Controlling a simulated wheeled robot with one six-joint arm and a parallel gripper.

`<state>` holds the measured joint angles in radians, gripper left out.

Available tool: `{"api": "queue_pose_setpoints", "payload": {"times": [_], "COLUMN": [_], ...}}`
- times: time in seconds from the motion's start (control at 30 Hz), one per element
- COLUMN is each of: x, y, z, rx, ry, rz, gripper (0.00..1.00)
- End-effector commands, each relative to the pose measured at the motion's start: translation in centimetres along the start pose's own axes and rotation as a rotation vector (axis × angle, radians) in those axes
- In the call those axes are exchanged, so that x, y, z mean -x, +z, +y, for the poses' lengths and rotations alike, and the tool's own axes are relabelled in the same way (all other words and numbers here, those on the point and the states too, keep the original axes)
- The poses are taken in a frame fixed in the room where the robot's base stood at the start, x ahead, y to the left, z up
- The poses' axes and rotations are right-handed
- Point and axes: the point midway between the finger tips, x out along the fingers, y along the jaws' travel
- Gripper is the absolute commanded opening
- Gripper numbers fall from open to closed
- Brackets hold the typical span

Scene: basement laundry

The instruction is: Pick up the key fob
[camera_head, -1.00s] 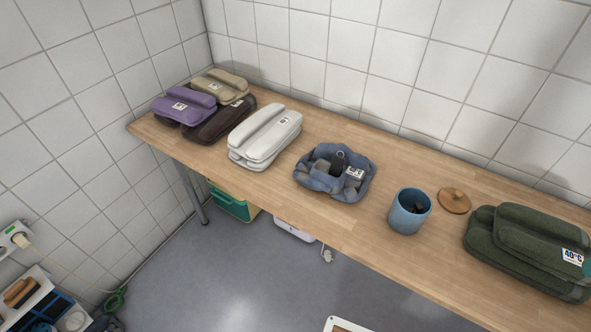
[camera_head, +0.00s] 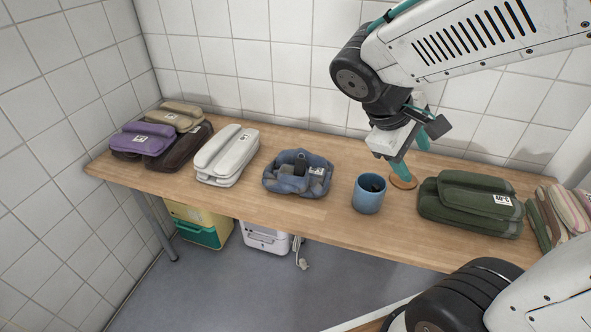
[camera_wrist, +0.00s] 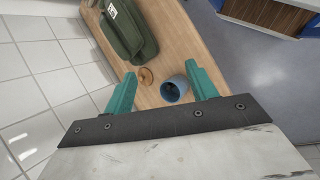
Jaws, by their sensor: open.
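A small dark object with a ring at its top, which looks like the key fob (camera_head: 301,163), lies in a crumpled blue-grey cloth holder (camera_head: 270,182) on the wooden table. A pale tag is beside it. My gripper (camera_head: 409,163) is open and empty, with teal fingers above the table near the round wooden lid, well to the right of the holder. In the wrist view my gripper (camera_wrist: 160,70) shows its two fingers apart, with the lid and blue cup between and beyond them. The holder and fob are not visible in the wrist view.
A blue cup (camera_head: 368,197) with dark contents stands between the holder and the wooden lid (camera_head: 403,182). A green folded bundle (camera_head: 468,204) lies right of them. A white bundle (camera_head: 226,158) lies left of the holder. The tiled wall runs behind the table (camera_head: 330,215).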

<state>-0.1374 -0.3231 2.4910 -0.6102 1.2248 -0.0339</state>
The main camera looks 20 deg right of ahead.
Motion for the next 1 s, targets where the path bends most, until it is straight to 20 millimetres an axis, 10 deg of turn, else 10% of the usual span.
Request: {"api": "queue_pose_setpoints", "payload": {"times": [0.33, 0.6, 1.0], "x": [-3.4, -6.1, -9.0], "y": [-14.2, -27.3, -34.5], "z": [3.3, -2.2, -8.5], "rx": [0.675, 1.209, 1.526], "ry": [0.564, 0.954, 1.169], "rz": [-0.184, -0.190, -0.136], "gripper": [0.57, 0.57, 0.57]}}
